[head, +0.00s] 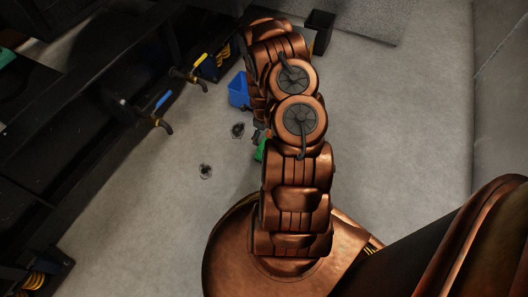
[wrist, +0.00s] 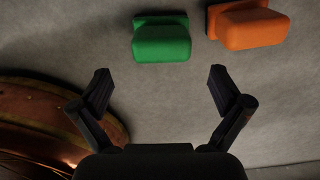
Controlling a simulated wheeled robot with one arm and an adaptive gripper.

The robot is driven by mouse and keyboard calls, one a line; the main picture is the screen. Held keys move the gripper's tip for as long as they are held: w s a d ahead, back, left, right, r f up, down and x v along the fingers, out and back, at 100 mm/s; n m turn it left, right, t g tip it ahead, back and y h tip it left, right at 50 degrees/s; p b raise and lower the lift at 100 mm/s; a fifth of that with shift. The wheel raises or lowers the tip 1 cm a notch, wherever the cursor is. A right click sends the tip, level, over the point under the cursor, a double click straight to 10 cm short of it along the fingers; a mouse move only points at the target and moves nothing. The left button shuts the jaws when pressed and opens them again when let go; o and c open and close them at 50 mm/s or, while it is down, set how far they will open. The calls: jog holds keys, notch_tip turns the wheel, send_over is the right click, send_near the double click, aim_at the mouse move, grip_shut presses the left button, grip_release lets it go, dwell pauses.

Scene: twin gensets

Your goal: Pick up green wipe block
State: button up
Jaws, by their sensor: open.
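The green wipe block (wrist: 161,42) lies on the grey floor at the top middle of the wrist view. In the head view a green patch (head: 260,150) shows beside my arm, mostly hidden behind it. My gripper (wrist: 156,82) is open and empty, its two dark fingers spread wide. The green block is ahead of the fingertips, between their lines and apart from them. In the head view my gripper is hidden by my arm.
An orange block (wrist: 252,28) lies right of the green one. In the head view, a blue bin (head: 238,90) and a black bin (head: 320,30) stand near my arm. Valves with yellow (head: 199,60) and blue (head: 162,99) handles project from dark machinery at left. Floor at right is clear.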

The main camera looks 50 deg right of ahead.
notch_tip(320, 180, down, 7)
jog(key=b, duration=0.2)
jog(key=shift+s+d+f+b, duration=0.1)
jog(key=shift+d+f+b, duration=0.05)
jog(key=shift+b, duration=0.2)
jog(key=shift+c, duration=0.4)
jog(key=c, duration=1.3)
jog(key=shift+r, duration=0.4)
jog(key=r, duration=0.1)
jog(key=r+p, duration=0.2)
jog(key=shift+s+a+r, duration=0.15)
jog(key=shift+s+a, duration=0.1)
jog(key=shift+a, duration=0.15)
jog(key=s+a+p, duration=0.1)
jog(key=s+a, duration=0.2)
jog(key=a, duration=0.1)
jog(key=s+a+p, duration=0.1)
jog(key=s+a, duration=0.2)
jog(key=a, duration=0.1)
jog(key=s+a+r+p, duration=0.1)
jog(key=s+a+p, duration=0.1)
jog(key=s+a, duration=0.1)
jog(key=shift+a, duration=0.6)
